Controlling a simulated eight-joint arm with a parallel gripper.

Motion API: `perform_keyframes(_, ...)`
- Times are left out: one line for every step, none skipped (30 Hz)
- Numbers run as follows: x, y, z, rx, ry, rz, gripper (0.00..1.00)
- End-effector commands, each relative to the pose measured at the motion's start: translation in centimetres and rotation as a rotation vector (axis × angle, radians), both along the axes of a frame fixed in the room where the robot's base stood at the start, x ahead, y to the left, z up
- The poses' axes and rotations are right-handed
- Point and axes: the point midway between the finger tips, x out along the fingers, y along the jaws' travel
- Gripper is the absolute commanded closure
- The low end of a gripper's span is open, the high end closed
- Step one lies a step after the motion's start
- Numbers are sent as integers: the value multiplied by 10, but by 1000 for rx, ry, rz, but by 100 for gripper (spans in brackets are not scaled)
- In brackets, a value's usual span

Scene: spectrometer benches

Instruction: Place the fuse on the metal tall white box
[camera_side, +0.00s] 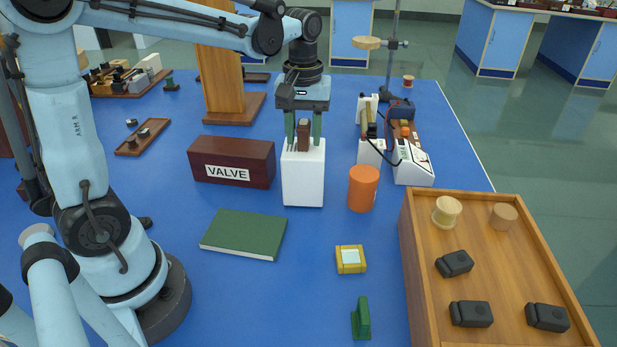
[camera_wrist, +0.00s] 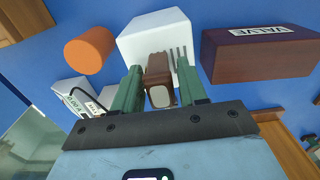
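The fuse is a small brown block (camera_side: 304,135) standing upright on top of the tall white box (camera_side: 303,178). In the wrist view the fuse (camera_wrist: 158,72) shows a pale end facing the camera, with the white box (camera_wrist: 150,30) beyond it. My gripper (camera_side: 304,130) is above the box with its two green fingers on either side of the fuse. Narrow gaps show between the fingers and the fuse, so the gripper looks open around it. In the wrist view the fingers (camera_wrist: 160,82) also flank the fuse. The fuse's contact with the box top is partly hidden.
A dark red VALVE box (camera_side: 231,162) stands close left of the white box. An orange cylinder (camera_side: 363,188) stands to its right, with white instruments (camera_side: 412,165) behind. A green book (camera_side: 244,234), yellow block (camera_side: 350,259) and wooden tray (camera_side: 410,265) are nearer the front.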

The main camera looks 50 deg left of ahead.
Motion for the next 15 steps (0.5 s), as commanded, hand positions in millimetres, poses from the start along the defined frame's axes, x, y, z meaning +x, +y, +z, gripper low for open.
perform_keyframes(0,0,0,0,0,0,50)
perform_keyframes(0,0,0,0,0,0,47)
perform_keyframes(0,0,0,0,0,0,47)
perform_keyframes(0,0,0,0,0,0,47)
perform_keyframes(0,0,0,0,0,0,47)
perform_keyframes(0,0,0,0,0,0,47)
perform_keyframes(0,0,0,0,0,0,47)
perform_keyframes(0,0,0,0,0,0,47)
perform_keyframes(0,0,0,0,0,0,47)
perform_keyframes(0,0,1,0,0,0,47)
perform_keyframes(0,0,1,0,0,0,47)
perform_keyframes(0,0,3,0,0,0,47)
perform_keyframes(0,0,4,0,0,0,47)
perform_keyframes(0,0,7,0,0,0,47)
perform_keyframes(0,0,10,0,0,0,47)
